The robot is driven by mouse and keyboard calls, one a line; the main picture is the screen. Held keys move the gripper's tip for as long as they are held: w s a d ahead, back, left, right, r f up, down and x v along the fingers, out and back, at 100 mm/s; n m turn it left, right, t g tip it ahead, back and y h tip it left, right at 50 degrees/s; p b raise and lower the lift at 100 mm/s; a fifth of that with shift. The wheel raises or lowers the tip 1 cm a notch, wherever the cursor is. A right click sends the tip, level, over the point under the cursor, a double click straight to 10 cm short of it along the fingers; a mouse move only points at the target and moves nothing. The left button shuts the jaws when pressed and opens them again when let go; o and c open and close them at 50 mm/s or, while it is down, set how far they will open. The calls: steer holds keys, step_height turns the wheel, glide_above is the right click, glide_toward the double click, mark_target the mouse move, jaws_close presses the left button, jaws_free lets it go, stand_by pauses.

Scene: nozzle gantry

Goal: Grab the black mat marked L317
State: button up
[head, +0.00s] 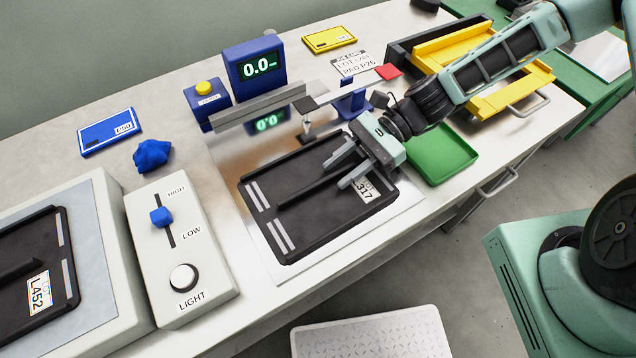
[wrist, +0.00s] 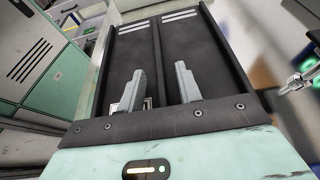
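The black mat marked L317 (head: 290,228) lies flat on a pale plate on the bench in the head view. It has raised edges, a central ridge, white stripes at one end and a white label near the other. My gripper (head: 336,174) is over the label end. Its two fingers are apart, one on each side of the ridge, with nothing clamped. The wrist view shows the mat (wrist: 205,55) ahead and the ridge between the fingers of my gripper (wrist: 160,72), with gaps. I cannot tell whether the fingertips touch the mat. The label is partly visible.
A second black mat marked L452 (head: 20,248) lies on a light box at left, beside a control panel (head: 180,250). A blue display reading 0.0 (head: 256,65) and a nozzle gantry (head: 270,103) stand behind. A green tray (head: 442,155) and yellow drawer (head: 510,90) are at right.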

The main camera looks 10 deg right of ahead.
jaws_close()
